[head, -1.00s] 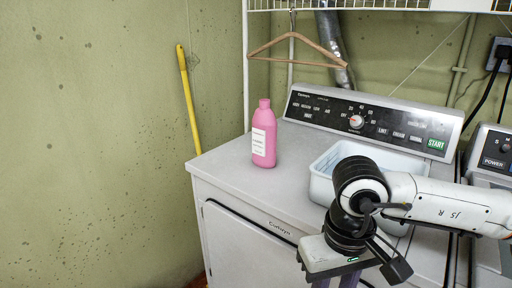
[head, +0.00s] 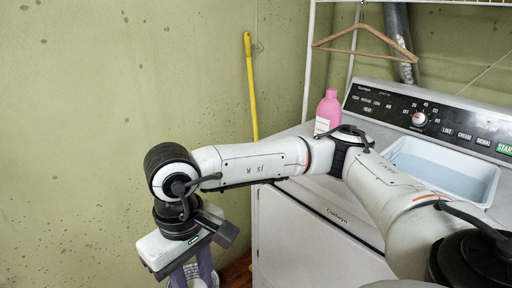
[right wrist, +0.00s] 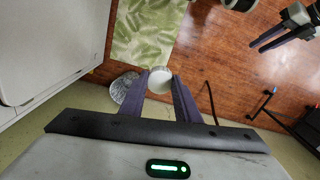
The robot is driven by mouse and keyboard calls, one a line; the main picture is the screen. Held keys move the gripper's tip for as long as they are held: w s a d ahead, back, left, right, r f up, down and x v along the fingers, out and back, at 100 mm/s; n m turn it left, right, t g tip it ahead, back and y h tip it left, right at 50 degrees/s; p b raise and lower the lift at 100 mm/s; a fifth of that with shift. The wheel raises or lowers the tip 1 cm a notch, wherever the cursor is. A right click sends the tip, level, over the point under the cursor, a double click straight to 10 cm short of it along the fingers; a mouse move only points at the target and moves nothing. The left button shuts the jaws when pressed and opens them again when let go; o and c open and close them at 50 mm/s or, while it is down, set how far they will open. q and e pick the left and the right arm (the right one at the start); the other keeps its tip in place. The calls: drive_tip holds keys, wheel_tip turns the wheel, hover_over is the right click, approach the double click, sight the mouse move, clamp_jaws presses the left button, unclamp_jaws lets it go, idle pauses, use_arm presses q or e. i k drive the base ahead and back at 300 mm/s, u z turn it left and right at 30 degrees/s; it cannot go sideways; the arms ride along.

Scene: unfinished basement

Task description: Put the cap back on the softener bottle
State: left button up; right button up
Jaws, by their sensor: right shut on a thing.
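The pink softener bottle (head: 327,108) stands upright on the washing machine's top in the head view. My right forearm hides its lower part. My right gripper (head: 195,280) hangs low at the left of the machine, well away from the bottle, its fingertips cut off by the frame's bottom edge. In the right wrist view the right gripper (right wrist: 159,84) is shut on a round white cap (right wrist: 160,77), held between the fingertips above the floor. My left gripper (right wrist: 272,36) shows at the upper right of that view, its two dark fingers apart and empty.
The washing machine (head: 310,225) has a control panel at its back and a white tub (head: 488,186) on its top. A yellow pole (head: 251,90) leans on the wall; a wooden hanger (head: 335,47) hangs above. A leaf-patterned mat (right wrist: 145,35) lies on the wooden floor.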

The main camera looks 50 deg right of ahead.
sight(329, 116)
drive_tip(key=u, duration=0.15)
drive_tip(key=i, duration=1.25)
drive_tip(key=z, duration=3.9)
